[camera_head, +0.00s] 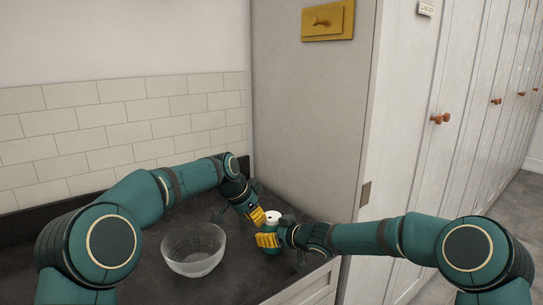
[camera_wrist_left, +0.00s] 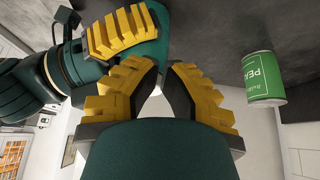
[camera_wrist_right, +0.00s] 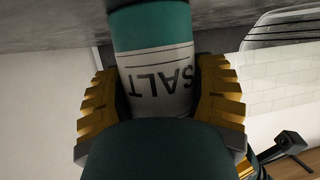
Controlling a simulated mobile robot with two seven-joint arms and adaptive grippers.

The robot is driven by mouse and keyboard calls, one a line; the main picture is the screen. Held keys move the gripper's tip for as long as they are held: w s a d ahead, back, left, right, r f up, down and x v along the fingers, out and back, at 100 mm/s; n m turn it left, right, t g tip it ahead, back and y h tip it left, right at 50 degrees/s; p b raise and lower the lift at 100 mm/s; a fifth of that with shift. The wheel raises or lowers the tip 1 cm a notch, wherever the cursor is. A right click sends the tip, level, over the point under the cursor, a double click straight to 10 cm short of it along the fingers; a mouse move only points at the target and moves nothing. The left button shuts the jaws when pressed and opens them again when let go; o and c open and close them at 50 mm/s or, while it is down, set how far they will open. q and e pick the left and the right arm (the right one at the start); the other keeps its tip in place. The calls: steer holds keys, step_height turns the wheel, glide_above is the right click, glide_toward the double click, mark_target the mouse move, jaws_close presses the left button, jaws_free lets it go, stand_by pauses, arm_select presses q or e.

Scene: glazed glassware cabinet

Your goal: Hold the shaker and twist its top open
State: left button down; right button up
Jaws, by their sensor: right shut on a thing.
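The shaker (camera_head: 273,217) has a white top and a green body and stands roughly upright near the counter's right end. In the right wrist view, the shaker (camera_wrist_right: 155,80) shows a white label reading SALT beside a green band. My right gripper (camera_head: 268,240) is shut around its body from the right. My left gripper (camera_head: 259,215) is close to the white top, on its left side. In the left wrist view, the left fingertips (camera_wrist_left: 166,68) have a narrow gap with nothing clearly gripped. The right gripper's yellow finger (camera_wrist_left: 118,32) shows beyond them.
A clear glass bowl (camera_head: 193,250) stands on the dark counter left of the shaker. A green can (camera_wrist_left: 263,78) lettered PEA shows in the left wrist view. A tall pale cabinet side (camera_head: 308,120) rises behind the grippers. The counter's front is clear.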

mark_target(269, 230)
arm_select(q)
steer(key=shift+s+d, duration=0.45)
steer(key=shift+s, duration=0.4)
steer(key=shift+s+d, duration=0.55)
steer(key=shift+d, duration=0.15)
stand_by(0.4)
